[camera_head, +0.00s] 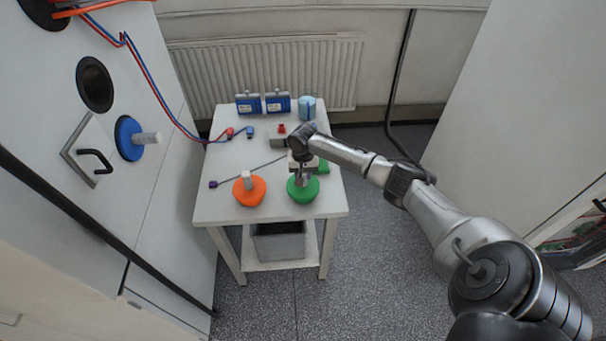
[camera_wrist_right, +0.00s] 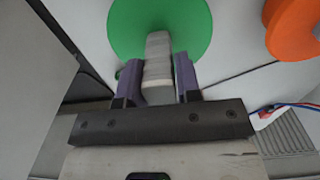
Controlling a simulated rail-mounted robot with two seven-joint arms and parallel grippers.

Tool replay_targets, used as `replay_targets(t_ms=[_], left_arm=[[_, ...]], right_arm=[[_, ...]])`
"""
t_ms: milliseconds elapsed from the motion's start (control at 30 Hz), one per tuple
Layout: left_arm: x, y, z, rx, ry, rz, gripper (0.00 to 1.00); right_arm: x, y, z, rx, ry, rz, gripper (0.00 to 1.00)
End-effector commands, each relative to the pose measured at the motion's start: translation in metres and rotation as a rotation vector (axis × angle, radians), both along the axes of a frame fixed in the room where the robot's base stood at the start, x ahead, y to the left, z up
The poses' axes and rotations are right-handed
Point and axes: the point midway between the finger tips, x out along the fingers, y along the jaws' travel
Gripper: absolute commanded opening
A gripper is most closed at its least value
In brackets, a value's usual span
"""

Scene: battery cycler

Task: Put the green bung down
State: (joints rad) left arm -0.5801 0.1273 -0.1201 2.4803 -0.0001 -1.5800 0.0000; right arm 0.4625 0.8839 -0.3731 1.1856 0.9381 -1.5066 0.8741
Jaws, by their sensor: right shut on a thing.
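The green bung (camera_head: 303,191) is at the front right of the white table, its wide green disc down and its grey handle up. My right gripper (camera_head: 304,178) is above it, shut on the handle. In the right wrist view the green bung (camera_wrist_right: 160,22) shows with its grey handle (camera_wrist_right: 158,65) between the two purple fingers of the gripper (camera_wrist_right: 158,80). The disc looks to be at or very near the table top; I cannot tell whether it touches. My left gripper is not in view.
An orange bung (camera_head: 249,190) stands to the left on the white table (camera_head: 225,165). Blue battery boxes (camera_head: 263,103), a light blue cylinder (camera_head: 307,107) and cable plugs (camera_head: 239,131) are further back. A blue bung (camera_head: 130,138) sits in the cabinet wall at left.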

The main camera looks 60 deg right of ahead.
Motion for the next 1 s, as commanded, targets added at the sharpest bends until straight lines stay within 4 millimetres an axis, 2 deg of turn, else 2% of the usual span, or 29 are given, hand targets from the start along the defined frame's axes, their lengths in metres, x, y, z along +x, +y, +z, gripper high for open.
replay_targets(t_ms=[167, 200, 433, 767, 867, 1000], left_arm=[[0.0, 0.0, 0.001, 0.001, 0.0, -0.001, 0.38], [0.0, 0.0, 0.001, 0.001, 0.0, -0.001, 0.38], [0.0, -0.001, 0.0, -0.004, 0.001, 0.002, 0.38], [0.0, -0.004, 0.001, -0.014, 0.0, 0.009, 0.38], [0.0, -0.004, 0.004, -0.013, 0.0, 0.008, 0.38], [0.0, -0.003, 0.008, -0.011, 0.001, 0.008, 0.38]], right_arm=[[0.0, 0.0, 0.0, 0.001, -0.001, -0.001, 0.0], [0.0, 0.0, -0.001, 0.001, 0.001, 0.0, 0.33], [0.0, 0.0, -0.001, 0.001, 0.001, 0.0, 0.55], [0.0, 0.0, 0.004, 0.0, 0.0, -0.001, 0.57], [0.0, 0.0, 0.015, 0.0, -0.001, -0.001, 0.57], [0.0, 0.0, 0.04, 0.0, -0.003, 0.0, 0.57]])
